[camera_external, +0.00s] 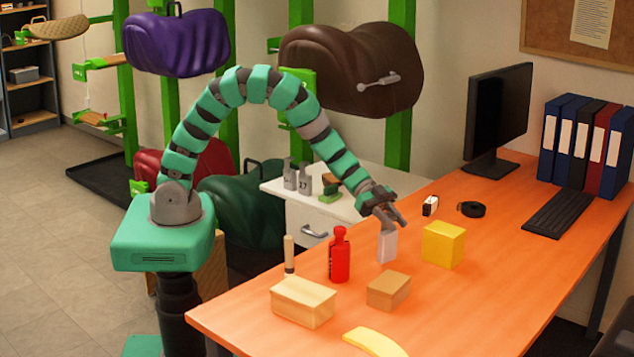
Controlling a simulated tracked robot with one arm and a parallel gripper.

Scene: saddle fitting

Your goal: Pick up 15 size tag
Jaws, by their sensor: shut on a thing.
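A light grey size tag (387,248) stands upright at the orange desk, between the red bottle and the yellow block. I cannot read a number on it, and I cannot tell whether it touches the desktop. My gripper (389,222) is above it, shut on its narrow top, which the fingers partly hide. Two similar grey tags (304,182) stand on the white cabinet behind the desk; one seems to read 17.
A red bottle (339,256) and a wooden-handled tool (289,255) stand left of the tag. A yellow block (443,245) is close on its right. Two wooden blocks (303,301) and a yellow curved piece (374,342) lie in front. A monitor (497,118) stands behind.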

